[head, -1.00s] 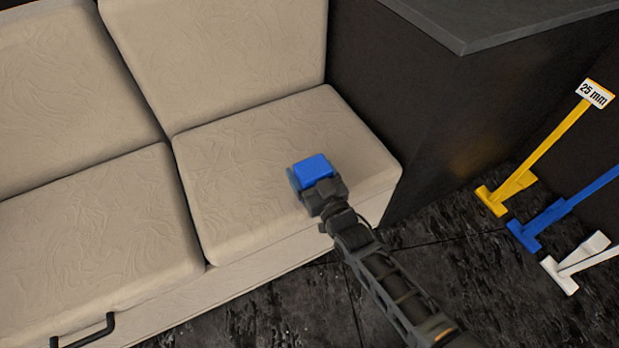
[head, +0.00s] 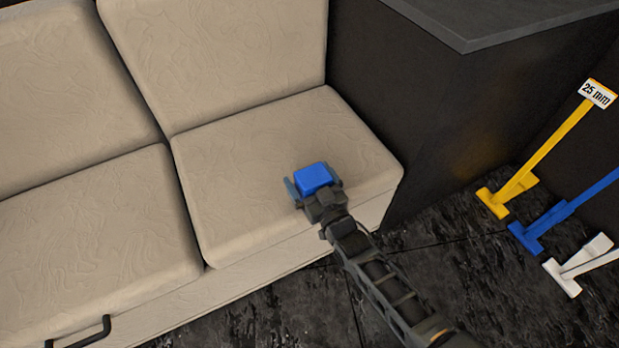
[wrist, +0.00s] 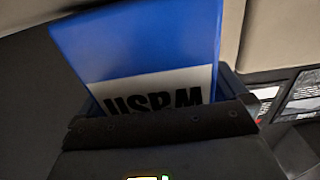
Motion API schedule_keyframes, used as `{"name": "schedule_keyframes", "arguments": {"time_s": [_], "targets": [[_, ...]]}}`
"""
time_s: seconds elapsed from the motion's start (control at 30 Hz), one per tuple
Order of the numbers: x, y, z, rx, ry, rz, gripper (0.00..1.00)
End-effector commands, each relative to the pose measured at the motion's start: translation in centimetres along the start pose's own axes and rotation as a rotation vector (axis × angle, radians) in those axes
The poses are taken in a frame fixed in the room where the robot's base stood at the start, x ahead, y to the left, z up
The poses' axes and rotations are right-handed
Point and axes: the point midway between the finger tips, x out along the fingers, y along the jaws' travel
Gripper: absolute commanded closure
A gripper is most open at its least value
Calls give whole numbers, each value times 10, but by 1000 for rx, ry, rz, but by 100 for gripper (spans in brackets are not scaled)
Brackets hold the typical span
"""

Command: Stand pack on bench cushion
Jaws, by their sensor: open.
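The pack is a blue box (head: 312,178) on the right seat cushion (head: 250,160) of the beige bench, near its front edge. In the wrist view the pack (wrist: 140,45) fills the middle, with a white panel and dark letters, partly hidden by my gripper. My gripper (head: 314,188) is open, with its fingers around the sides of the pack. The pack looks upright, but its base is hidden, so I cannot tell whether it fully rests on the cushion.
A dark cabinet (head: 400,110) with a grey top stands right of the bench. Yellow (head: 540,150), blue (head: 560,215) and white (head: 580,265) long-handled tools stand on the dark floor at the right. The left cushion (head: 90,240) is clear.

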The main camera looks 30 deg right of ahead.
Motion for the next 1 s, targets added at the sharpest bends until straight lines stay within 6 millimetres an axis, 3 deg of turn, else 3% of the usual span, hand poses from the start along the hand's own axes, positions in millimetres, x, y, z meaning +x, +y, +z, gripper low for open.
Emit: {"name": "schedule_keyframes", "arguments": {"time_s": [0.17, 0.63, 1.0], "targets": [[0, 0, -2, 0, -1, 0, 0], [-71, -1, 3, -1, -1, 0, 0], [-79, -1, 3, 0, 0, 0, 0]]}}
